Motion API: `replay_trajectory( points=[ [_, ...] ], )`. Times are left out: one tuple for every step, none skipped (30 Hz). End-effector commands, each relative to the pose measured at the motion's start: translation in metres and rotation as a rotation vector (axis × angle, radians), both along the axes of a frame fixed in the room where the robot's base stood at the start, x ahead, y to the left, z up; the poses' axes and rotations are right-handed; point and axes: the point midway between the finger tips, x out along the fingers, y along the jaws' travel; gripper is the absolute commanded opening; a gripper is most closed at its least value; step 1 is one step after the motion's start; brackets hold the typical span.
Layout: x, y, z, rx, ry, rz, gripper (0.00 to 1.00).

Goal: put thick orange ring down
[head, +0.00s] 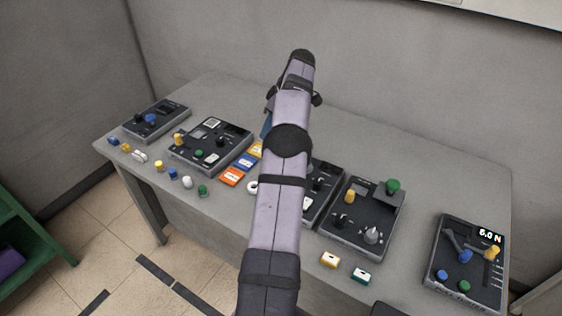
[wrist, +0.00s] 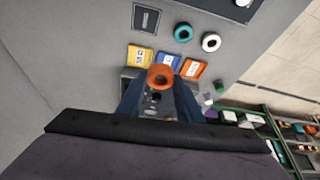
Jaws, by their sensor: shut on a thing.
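In the wrist view, the thick orange ring (wrist: 161,69) is between the tips of my gripper (wrist: 160,84), which is shut on it. The ring appears above the grey table, its height unclear. Beyond it are a yellow card (wrist: 141,54), a blue card (wrist: 167,63) and an orange card (wrist: 193,69), all labelled. A teal ring (wrist: 176,33) and a white ring (wrist: 203,42) lie past the cards. In the head view, my arm hides the orange ring and most of my gripper; one blue finger (head: 267,125) shows.
Dark control panels with knobs stand along the table: far left (head: 172,113), left of my arm (head: 229,152), right of it (head: 345,225) and far right (head: 440,234). Small coloured pieces line the front left edge. The back of the table (head: 395,155) is clear.

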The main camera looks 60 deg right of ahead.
Motion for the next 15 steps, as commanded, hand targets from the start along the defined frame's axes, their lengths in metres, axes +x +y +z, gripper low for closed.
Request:
replay_trajectory(
  points=[
    [0.001,0.004,0.0,0.0,0.0,-0.003,0.06],
    [0.001,0.005,-0.001,0.001,0.0,-0.012,0.06],
    [0.0,0.006,-0.002,0.001,0.0,-0.029,0.06],
    [-0.001,0.006,-0.005,0.001,0.001,-0.053,0.06],
    [-0.002,0.006,-0.007,0.0,0.0,-0.074,0.06],
    [-0.004,0.004,-0.01,0.0,0.001,-0.113,0.06],
    [-0.006,0.003,-0.012,0.0,0.0,-0.145,0.06],
    [-0.008,0.002,-0.015,0.0,0.0,-0.174,0.06],
    [-0.01,-0.001,-0.02,0.001,0.0,-0.222,0.06],
    [-0.012,-0.003,-0.023,0.0,0.0,-0.257,0.06],
    [-0.014,-0.004,-0.026,0.0,0.0,-0.293,0.06],
    [-0.017,-0.007,-0.032,0.001,0.001,-0.35,0.06],
    [-0.019,-0.009,-0.036,0.001,0.002,-0.391,0.06],
    [-0.02,-0.012,-0.039,0.0,0.001,-0.429,0.06],
    [-0.02,-0.015,-0.041,-0.002,0.0,-0.472,0.06]
  ],
)
